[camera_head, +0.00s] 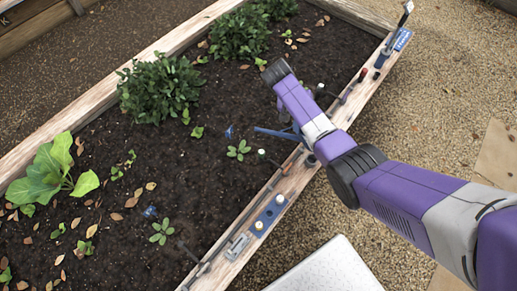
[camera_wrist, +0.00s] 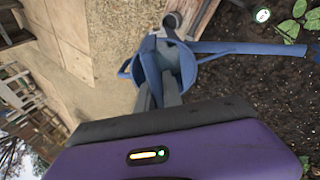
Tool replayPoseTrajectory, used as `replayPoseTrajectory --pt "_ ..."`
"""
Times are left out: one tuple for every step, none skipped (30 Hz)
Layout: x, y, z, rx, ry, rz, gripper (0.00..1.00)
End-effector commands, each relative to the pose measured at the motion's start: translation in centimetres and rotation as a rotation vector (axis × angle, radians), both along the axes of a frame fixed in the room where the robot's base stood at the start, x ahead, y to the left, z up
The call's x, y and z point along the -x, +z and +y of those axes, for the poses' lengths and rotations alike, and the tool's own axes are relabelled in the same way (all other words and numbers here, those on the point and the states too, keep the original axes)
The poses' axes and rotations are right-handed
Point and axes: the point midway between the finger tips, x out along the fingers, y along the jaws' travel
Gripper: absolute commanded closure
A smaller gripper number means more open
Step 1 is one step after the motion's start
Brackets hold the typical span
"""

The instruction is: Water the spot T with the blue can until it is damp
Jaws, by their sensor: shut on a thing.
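The blue can (camera_wrist: 187,62) is in my gripper (camera_wrist: 160,60), whose dark fingers are shut on it at its handle side in the wrist view. The can's long blue spout (camera_wrist: 250,48) reaches right, over dark soil. In the head view the blue spout (camera_head: 277,133) shows beside my purple arm, above the bed near its right-hand board; my arm hides most of the can and the gripper. No water is seen flowing. Small blue markers stand in the soil at a seedling (camera_head: 238,150) and at another seedling (camera_head: 161,233). I cannot read a T on either, and no damp patch stands out.
The raised bed's wooden edge (camera_head: 225,268) carries a blue holder (camera_head: 267,216), a grey metal piece (camera_head: 236,247) and several small tools. Bushy plants (camera_head: 160,88) and a large leafy plant (camera_head: 50,172) grow in the bed. Gravel (camera_head: 440,100) lies to the right.

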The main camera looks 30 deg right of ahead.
Motion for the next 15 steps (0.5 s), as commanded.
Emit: replayPoseTrajectory --pt "-0.12 0.12 -0.04 0.004 0.000 -0.001 1.00" --pt "-0.13 0.10 -0.03 0.005 0.001 0.000 1.00" --pt "-0.15 0.07 0.00 0.007 0.001 0.002 1.00" --pt "-0.17 0.04 0.02 0.009 0.001 0.004 1.00" --pt "-0.20 0.01 0.05 0.011 0.001 0.006 1.00" --pt "-0.23 -0.04 0.09 0.014 0.001 0.009 1.00" --pt "-0.26 -0.07 0.13 0.018 0.001 0.012 1.00" --pt "-0.31 -0.12 0.18 0.021 0.001 0.014 1.00" --pt "-0.39 -0.16 0.26 0.027 0.002 0.018 1.00" --pt "-0.45 -0.20 0.33 0.031 0.002 0.021 1.00" --pt "-0.52 -0.22 0.39 0.036 0.002 0.024 1.00" --pt "-0.59 -0.25 0.48 0.043 0.002 0.030 1.00" --pt "-0.62 -0.29 0.52 0.049 0.002 0.034 1.00" --pt "-0.63 -0.33 0.59 0.054 0.000 0.039 1.00" --pt "-0.66 -0.41 0.66 0.060 0.001 0.045 1.00"
